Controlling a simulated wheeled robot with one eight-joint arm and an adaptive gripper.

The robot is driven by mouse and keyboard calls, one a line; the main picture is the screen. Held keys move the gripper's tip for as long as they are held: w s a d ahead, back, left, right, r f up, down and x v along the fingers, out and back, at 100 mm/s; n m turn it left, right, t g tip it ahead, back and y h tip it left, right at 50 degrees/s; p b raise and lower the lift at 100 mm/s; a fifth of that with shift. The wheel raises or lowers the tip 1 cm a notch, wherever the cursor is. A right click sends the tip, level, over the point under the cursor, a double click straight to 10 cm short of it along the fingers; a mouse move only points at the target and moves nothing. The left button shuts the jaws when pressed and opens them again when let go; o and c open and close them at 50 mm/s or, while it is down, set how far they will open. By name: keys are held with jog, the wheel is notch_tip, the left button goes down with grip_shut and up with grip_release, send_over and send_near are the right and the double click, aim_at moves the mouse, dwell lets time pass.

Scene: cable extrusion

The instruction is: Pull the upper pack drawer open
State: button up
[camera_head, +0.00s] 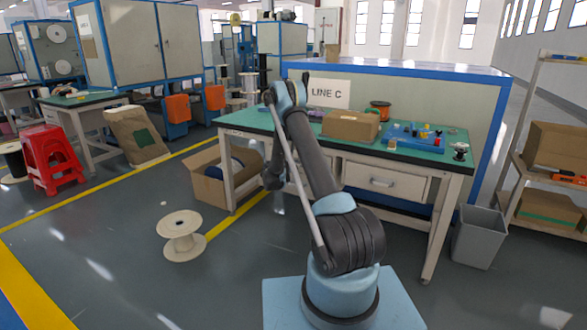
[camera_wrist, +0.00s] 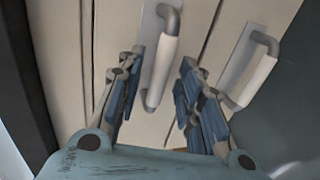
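In the wrist view, two drawer fronts fill the picture, each with a white handle on grey brackets. One handle (camera_wrist: 163,70) lies between the fingers of my gripper (camera_wrist: 158,78). The fingers are spread on both sides of it, with gaps visible. The other handle (camera_wrist: 254,80) is to the right, outside the right finger. The picture is tilted, so I cannot tell which drawer is the upper one. Both drawers look shut. In the head view, my arm hides most of the drawers below the green-topped workbench (camera_head: 235,122), and the gripper cannot be made out clearly.
A cardboard box (camera_head: 350,127) and a blue tray (camera_head: 405,141) sit on the bench. Another wide drawer (camera_head: 385,181) is right of my arm. An open carton (camera_head: 208,186), a cable spool (camera_head: 183,238) and a grey bin (camera_head: 479,238) stand on the floor.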

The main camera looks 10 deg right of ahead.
jog(key=shift+w+d+f, duration=0.1)
jog(key=shift+w+d, duration=0.05)
jog(key=shift+w, duration=0.1)
jog(key=shift+c, duration=0.6)
grip_shut()
jog(key=shift+s, duration=0.1)
